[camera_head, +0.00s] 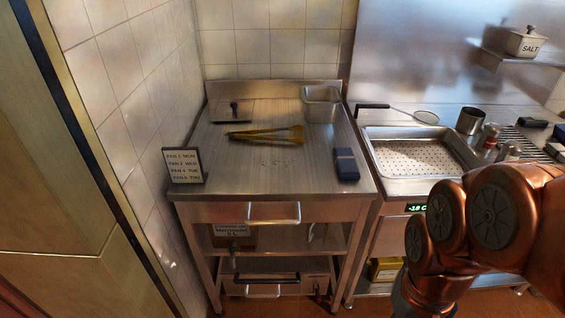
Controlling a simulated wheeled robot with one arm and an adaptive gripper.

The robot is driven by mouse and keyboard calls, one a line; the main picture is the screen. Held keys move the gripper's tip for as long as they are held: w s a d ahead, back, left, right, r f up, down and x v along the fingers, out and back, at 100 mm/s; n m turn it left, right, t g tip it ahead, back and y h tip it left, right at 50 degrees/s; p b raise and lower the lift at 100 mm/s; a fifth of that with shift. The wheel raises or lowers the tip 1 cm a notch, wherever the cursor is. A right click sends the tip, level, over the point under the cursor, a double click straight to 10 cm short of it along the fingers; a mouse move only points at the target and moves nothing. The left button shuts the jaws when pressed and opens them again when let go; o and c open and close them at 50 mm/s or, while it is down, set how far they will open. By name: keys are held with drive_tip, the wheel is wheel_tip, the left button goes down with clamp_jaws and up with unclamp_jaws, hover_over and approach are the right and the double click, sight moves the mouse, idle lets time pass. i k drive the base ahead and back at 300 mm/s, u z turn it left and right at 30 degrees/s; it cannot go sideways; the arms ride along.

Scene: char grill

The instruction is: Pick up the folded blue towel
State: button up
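A small folded dark-blue towel (346,163) lies on the steel table (265,178), near its right edge toward the front. It lies flat, with its long side running front to back, and nothing covers it. My copper-coloured arm fills the lower right of the picture, to the right of the table and nearer the camera. My gripper does not show in this view, so its opening cannot be seen.
Yellow tongs (265,133), a dark-handled scraper (232,117) and a steel pan (321,104) are farther back on the table. A sign (184,165) stands at front left. A perforated tray (418,155) is right of the table. The table's front middle is clear.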

sight(347, 167)
drive_tip(key=z, duration=1.75)
drive_tip(key=i, duration=0.9)
drive_tip(key=u, duration=3.7)
